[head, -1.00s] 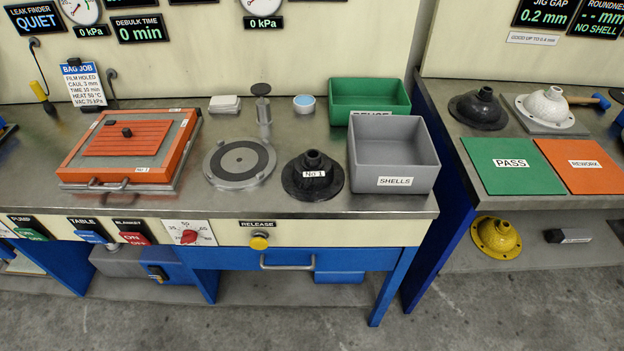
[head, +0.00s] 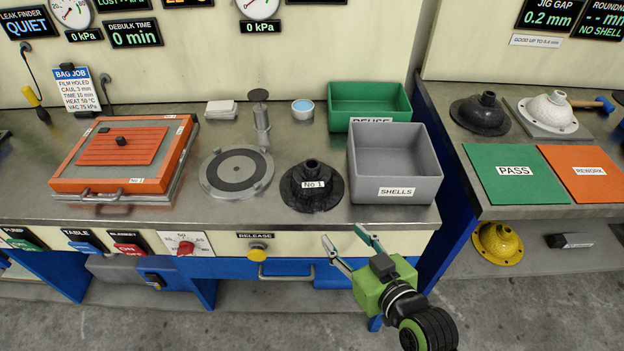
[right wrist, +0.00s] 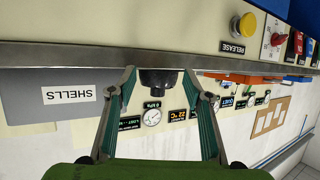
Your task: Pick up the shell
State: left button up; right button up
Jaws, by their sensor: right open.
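A black shell (head: 312,187) labelled No 1 stands on the grey bench, flange down and neck up, left of the grey SHELLS bin (head: 410,195). My right gripper (head: 346,240) is open and empty, in front of the bench's front edge, below and to the right of the shell. In the right wrist view the open fingers (right wrist: 160,80) show, with the dark neck of the shell (right wrist: 158,82) appearing between them, farther off past the bench edge. Another black shell (head: 480,114) sits on the right bench. My left gripper is not in view.
A round grey plate (head: 210,187) lies left of the shell, with an orange-framed press (head: 70,186) beyond it. A green REUSE bin (head: 368,92) stands behind the SHELLS bin. The yellow RELEASE button (head: 257,252) is on the bench front. Green PASS (head: 510,185) and orange REWORK mats lie right.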

aim_at(316, 172)
jog(key=w+a+r+t, duration=0.1)
jog(key=w+r, duration=0.1)
jog(key=w, duration=0.1)
jog(key=w+a+r+t, duration=0.1)
jog(key=w+a+r, duration=0.1)
jog(key=w, duration=0.2)
jog(key=w+a+r+t+y+p, duration=0.1)
jog(key=w+a+r, duration=0.1)
jog(key=w, duration=0.1)
jog(key=shift+w+r+t, duration=0.1)
jog(key=shift+w+t, duration=0.2)
jog(key=shift+f+p+x, duration=0.15)
jog(key=shift+p+x, duration=0.05)
jog(key=shift+x, duration=1.35)
jog(key=shift+f+p+x, duration=0.15)
jog(key=shift+p+x, duration=0.05)
jog(key=shift+x, duration=1.3)
grip_shut()
